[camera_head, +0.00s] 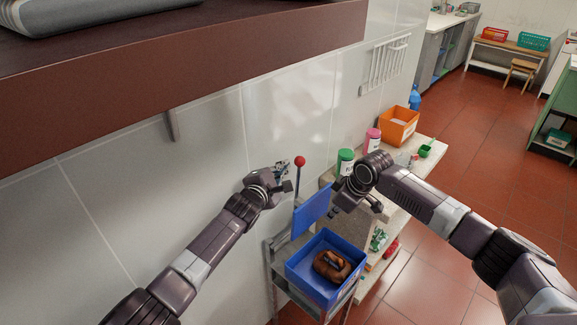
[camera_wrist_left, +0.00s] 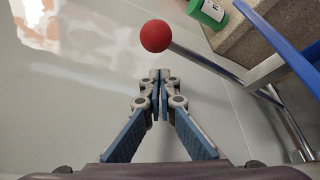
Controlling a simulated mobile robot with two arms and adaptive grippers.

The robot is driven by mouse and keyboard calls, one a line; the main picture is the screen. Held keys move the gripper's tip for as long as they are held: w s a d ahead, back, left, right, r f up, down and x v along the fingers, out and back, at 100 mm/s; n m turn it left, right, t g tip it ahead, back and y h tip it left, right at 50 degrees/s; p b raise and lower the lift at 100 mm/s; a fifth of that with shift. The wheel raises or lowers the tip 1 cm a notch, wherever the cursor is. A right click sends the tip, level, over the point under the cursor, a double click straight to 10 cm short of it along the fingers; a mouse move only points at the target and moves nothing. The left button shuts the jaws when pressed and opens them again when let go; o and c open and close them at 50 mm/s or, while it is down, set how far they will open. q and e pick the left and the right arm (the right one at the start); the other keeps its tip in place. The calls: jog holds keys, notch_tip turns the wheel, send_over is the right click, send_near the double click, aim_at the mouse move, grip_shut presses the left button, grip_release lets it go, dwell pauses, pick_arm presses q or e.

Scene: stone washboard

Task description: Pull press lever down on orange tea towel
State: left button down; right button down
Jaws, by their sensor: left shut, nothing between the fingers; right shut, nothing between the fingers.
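The press lever is a metal rod topped by a red ball (camera_head: 300,161), standing upright beside the wall. In the left wrist view the red ball (camera_wrist_left: 155,36) is just beyond my fingertips, with a visible gap. My left gripper (camera_head: 283,168) is shut and empty, close to the left of the knob; it also shows in the left wrist view (camera_wrist_left: 160,73). A brown-orange bundle (camera_head: 331,266), perhaps the tea towel, lies in a blue bin (camera_head: 308,284) below. A blue plate (camera_head: 312,211) stands tilted above the bin. My right gripper (camera_head: 333,212) is shut and empty right of the plate.
A green-lidded jar (camera_head: 345,162), a pink jar (camera_head: 371,141) and an orange box (camera_head: 398,126) stand on the bench at the right. A dark red shelf (camera_head: 190,75) overhangs the upper left. The white wall runs close behind my left arm.

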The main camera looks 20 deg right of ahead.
pick_arm(q)
jog(key=shift+s+d+r, duration=0.55)
jog(key=shift+s+r, duration=0.15)
jog(key=shift+s, duration=0.1)
jog(key=shift+s+d, duration=0.55)
jog(key=shift+s, duration=0.3)
pick_arm(e)
jog(key=c, duration=2.7)
grip_release()
jog(key=o, duration=0.7)
jog(key=shift+c, duration=0.2)
jog(key=shift+r, duration=0.1)
